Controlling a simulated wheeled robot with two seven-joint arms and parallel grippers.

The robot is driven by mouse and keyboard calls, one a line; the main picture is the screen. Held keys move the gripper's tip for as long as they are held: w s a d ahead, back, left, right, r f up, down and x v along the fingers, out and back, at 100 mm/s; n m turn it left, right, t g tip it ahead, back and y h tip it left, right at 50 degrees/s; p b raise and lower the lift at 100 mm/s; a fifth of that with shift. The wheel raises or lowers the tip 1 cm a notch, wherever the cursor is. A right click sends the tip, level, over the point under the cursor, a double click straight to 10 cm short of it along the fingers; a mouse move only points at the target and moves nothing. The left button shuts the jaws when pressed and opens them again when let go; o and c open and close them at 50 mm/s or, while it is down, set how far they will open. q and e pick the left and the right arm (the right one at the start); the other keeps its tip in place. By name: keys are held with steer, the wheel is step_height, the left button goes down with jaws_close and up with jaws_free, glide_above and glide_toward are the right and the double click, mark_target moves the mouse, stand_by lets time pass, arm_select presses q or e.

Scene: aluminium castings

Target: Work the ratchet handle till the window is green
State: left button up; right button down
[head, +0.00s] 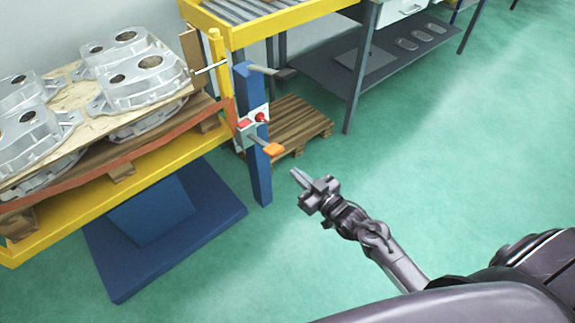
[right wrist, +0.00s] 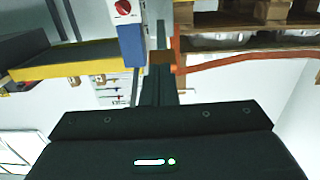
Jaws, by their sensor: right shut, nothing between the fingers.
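The ratchet handle (head: 273,149) has an orange grip and sticks out low from a blue post (head: 258,180). In the right wrist view a brown-orange block, likely this grip (right wrist: 160,57), shows just past the fingertips. The box on the post carries a small red patch, likely the window (head: 245,123), and a round red knob (head: 261,117). My right gripper (head: 298,178) is shut and empty, to the right of and below the handle in the head view. It appears apart from the handle. My left gripper is out of view.
An orange strap (head: 172,142) runs along a pallet loaded with aluminium castings (head: 139,73) on a yellow-edged lift. A wooden pallet (head: 295,122) lies behind. A grey shelf bench (head: 372,65) stands further back. Green floor is clear at right.

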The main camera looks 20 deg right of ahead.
steer(key=v, duration=0.4)
stand_by(1.4)
